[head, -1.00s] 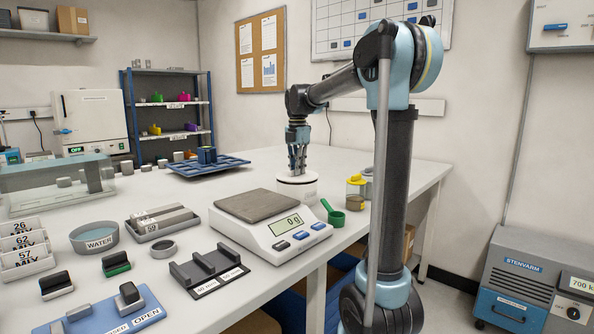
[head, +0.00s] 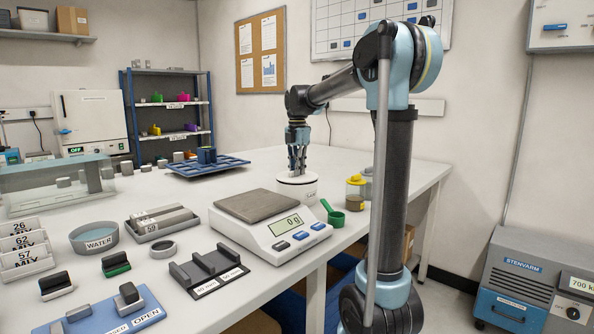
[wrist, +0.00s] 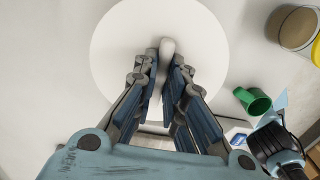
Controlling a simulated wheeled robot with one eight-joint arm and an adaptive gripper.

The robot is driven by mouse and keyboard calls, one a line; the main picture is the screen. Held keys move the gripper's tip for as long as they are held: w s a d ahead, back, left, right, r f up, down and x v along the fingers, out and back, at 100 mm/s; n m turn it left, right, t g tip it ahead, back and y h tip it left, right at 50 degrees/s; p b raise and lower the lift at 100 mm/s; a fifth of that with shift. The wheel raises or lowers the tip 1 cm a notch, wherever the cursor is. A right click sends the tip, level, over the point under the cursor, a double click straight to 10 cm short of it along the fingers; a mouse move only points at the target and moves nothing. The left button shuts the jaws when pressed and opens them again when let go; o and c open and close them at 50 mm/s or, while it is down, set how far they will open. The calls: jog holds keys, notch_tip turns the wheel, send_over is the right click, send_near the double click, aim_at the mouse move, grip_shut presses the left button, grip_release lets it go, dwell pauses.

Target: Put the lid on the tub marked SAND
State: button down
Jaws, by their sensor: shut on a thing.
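The white tub (head: 304,195) stands on the bench just behind the scale, with a small dark marking on its side too small to read surely. A round white lid (head: 285,180) is over the tub's top, level and about centred; I cannot tell whether it is fully seated. In the wrist view the lid (wrist: 112,40) is a wide pale disc with a raised grip (wrist: 166,50) across its middle. My gripper (head: 298,170) points straight down at the lid, its fingers (wrist: 163,78) shut on the lid's grip. The lid hides the tub's inside.
A scale (head: 270,222) reading 0 g stands in front of the tub. A green scoop (head: 335,217) and a yellow-topped jar (head: 355,192) are to the tub's right, near the bench edge. A blue tray (head: 225,167) lies behind left. Bare bench lies left of the tub.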

jog(key=shift+f, duration=0.1)
dwell(0.7)
jog(key=c, duration=1.1)
grip_release()
jog(key=shift+r, duration=3.5)
grip_shut()
jog(key=shift+f, duration=2.95)
